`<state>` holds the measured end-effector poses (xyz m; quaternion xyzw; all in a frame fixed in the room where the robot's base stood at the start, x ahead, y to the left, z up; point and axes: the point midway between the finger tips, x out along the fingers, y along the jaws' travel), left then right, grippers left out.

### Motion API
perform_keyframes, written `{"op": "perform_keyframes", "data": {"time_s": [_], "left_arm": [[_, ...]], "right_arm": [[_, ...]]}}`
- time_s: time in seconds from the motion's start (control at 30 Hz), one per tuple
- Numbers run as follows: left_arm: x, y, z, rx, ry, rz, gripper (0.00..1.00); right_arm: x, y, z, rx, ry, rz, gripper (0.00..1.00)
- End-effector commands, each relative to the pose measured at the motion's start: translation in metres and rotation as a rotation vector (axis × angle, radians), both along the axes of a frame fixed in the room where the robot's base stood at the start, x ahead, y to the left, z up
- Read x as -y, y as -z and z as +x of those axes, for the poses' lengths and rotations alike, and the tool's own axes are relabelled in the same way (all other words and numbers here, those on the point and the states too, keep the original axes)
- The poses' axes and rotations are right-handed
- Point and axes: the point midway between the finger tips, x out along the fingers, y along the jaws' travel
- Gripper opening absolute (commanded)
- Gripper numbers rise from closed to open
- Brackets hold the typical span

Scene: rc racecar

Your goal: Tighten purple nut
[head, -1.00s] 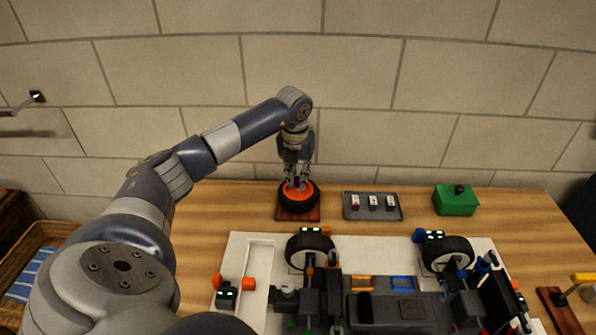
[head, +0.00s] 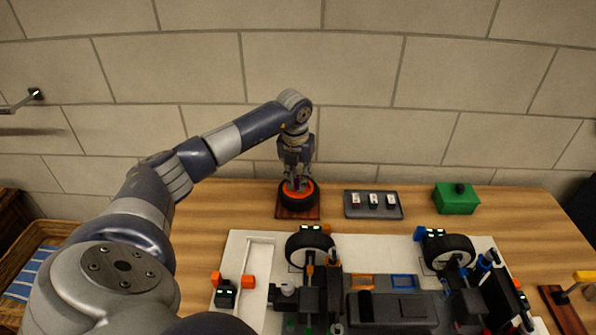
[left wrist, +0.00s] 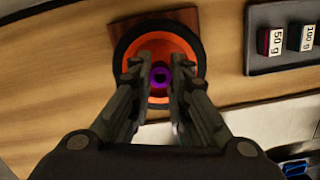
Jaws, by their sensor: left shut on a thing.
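The purple nut (left wrist: 160,76) sits at the centre of a wheel with an orange rim (left wrist: 151,44) and black tyre, seen from above in the left wrist view. The wheel lies flat on a dark wooden block (head: 284,214) at the back of the table. My left gripper (left wrist: 160,74) points straight down over the wheel, with one finger on each side of the nut, shut on it. In the head view the left gripper (head: 297,183) hides the nut. My right gripper is out of view.
A grey tray (head: 373,213) with labelled weights stands right of the wheel. A green box (head: 456,200) is further right. A car chassis (head: 405,307) with two wheels fills a white board (head: 250,240) in front.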

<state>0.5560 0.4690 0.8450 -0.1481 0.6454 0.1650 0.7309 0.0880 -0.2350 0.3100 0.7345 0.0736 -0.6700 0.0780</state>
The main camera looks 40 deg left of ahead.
Motion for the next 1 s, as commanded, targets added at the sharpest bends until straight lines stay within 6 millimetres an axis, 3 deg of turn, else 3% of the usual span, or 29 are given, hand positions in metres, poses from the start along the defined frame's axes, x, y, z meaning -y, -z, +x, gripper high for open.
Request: {"op": "perform_keyframes", "data": {"time_s": [0.33,0.37,0.43,0.83,1.0], "left_arm": [[0.000,0.010,0.000,-0.001,0.000,0.000,0.01],[0.000,0.009,0.000,-0.001,0.000,0.000,0.23],[0.000,0.008,0.000,-0.001,0.000,0.000,0.39],[0.000,0.007,0.000,0.000,0.000,0.000,0.40],[0.001,-0.009,-0.001,0.003,0.001,0.001,0.40]], "right_arm": [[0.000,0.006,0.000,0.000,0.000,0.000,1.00],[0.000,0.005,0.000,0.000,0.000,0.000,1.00],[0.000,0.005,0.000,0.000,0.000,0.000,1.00],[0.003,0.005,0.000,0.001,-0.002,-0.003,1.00],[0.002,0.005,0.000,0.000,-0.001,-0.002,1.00]]}}
